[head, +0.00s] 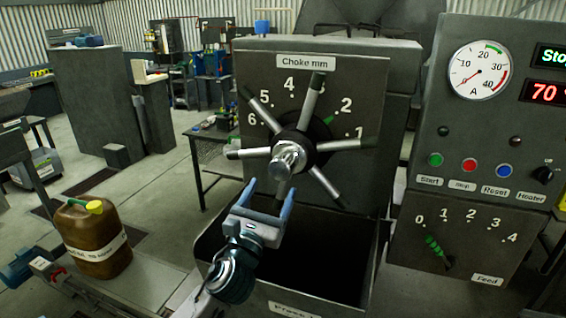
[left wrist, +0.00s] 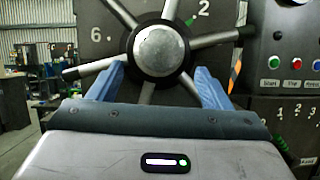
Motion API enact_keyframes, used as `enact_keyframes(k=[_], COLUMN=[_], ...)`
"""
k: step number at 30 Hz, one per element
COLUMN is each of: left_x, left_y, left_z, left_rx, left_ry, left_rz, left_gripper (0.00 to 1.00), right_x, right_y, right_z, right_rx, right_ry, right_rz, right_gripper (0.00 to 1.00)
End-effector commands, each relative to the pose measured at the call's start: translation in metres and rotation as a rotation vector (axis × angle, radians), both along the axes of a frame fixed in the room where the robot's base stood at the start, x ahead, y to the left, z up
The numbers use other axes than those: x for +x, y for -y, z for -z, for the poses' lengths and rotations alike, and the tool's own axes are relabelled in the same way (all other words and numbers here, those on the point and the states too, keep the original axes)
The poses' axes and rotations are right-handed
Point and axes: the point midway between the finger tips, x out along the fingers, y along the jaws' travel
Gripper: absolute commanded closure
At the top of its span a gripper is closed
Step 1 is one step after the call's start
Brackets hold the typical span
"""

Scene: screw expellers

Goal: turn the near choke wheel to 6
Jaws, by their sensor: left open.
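The choke wheel (head: 288,158) stands on the grey panel marked "Choke mm" (head: 305,61). It has a silver hub and several silver spokes with dark grips. Its green pointer (head: 328,119) is close to the 2 on the 1 to 6 scale; the 6 (head: 252,119) is at the left. My left gripper (head: 267,194) is open, just below and in front of the hub. In the left wrist view the hub (left wrist: 161,52) appears above and between the fingers, with a lower spoke (left wrist: 147,93) between them. Whether a finger touches a spoke I cannot tell.
A dark open bin (head: 209,245) is under the wheel. At the right a control panel (head: 480,130) has a gauge, buttons and a separate Feed dial (head: 448,262). A brown can (head: 95,240) stands at the left. A workbench (head: 215,132) is behind.

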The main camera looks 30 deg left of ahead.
Motion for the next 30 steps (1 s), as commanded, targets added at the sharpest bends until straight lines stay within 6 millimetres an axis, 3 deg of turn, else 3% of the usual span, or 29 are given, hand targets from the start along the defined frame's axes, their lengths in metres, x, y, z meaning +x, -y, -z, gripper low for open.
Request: enact_keyframes(k=[4,12,25,26,30], left_x=[0.027,0.066,0.077,0.077,0.077], left_y=[-0.006,-0.014,-0.016,-0.016,-0.016], left_z=[-0.018,-0.031,-0.032,-0.032,-0.032], left_rx=[-0.004,-0.004,-0.004,-0.004,-0.004], left_ry=[0.002,-0.001,-0.001,-0.001,-0.001], left_rz=[0.0,0.001,0.001,0.001,0.001], left_gripper=[0.28,0.28,0.28,0.3,0.57], right_x=[0.0,0.0,0.0,0.0,0.0], right_y=[0.0,0.0,-0.001,-0.001,-0.001], right_z=[-0.018,-0.034,-0.036,-0.036,-0.036], right_rx=[0.0,0.0,0.001,0.001,0.001], right_ry=[0.0,0.0,0.0,0.0,0.0], right_rz=[0.0,0.0,0.0,0.0,0.0], right_gripper=[0.74,0.74,0.74,0.74,0.74])
